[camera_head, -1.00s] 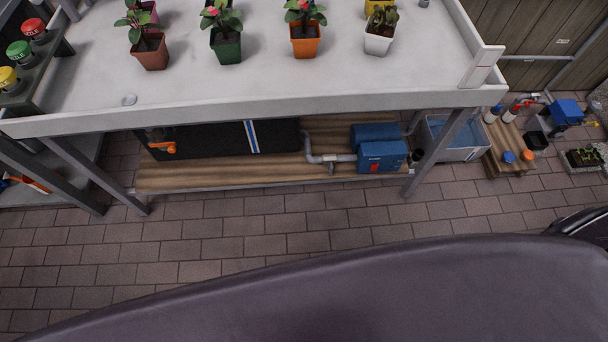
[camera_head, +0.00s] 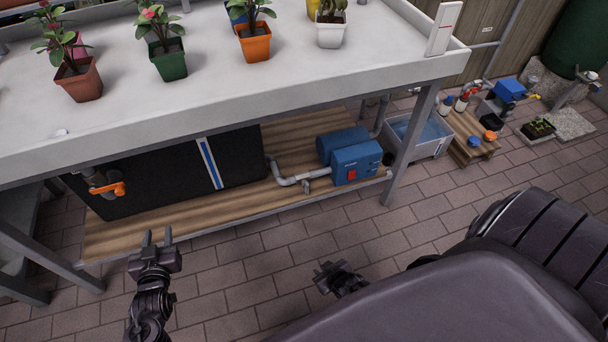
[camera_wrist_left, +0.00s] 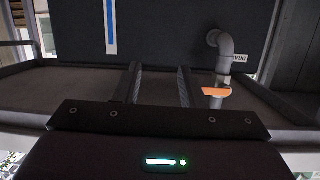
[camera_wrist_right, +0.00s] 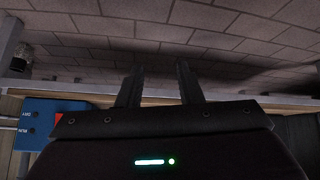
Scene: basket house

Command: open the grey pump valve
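The blue pump (camera_head: 352,158) sits on the wooden lower shelf (camera_head: 240,207), joined by a grey pipe (camera_head: 288,181) to the black tank. A small grey fitting (camera_head: 306,186) under the pipe looks like the grey pump valve; its handle position is too small to tell. My left gripper (camera_head: 157,238) is open and empty, in front of the shelf, left of the pump. In the left wrist view its fingers (camera_wrist_left: 158,85) stand apart. My right gripper (camera_head: 327,270) is low before the pump, apart from it. Its open, empty fingers show in the right wrist view (camera_wrist_right: 160,87), with part of the pump (camera_wrist_right: 37,117).
An orange-handled drain valve (camera_head: 108,189) is on the black tank (camera_head: 165,178). The white bench top (camera_head: 110,115) with potted plants overhangs the shelf. A metal leg (camera_head: 409,147) stands right of the pump, beside a water tub (camera_head: 437,143). The paved floor in front is clear.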

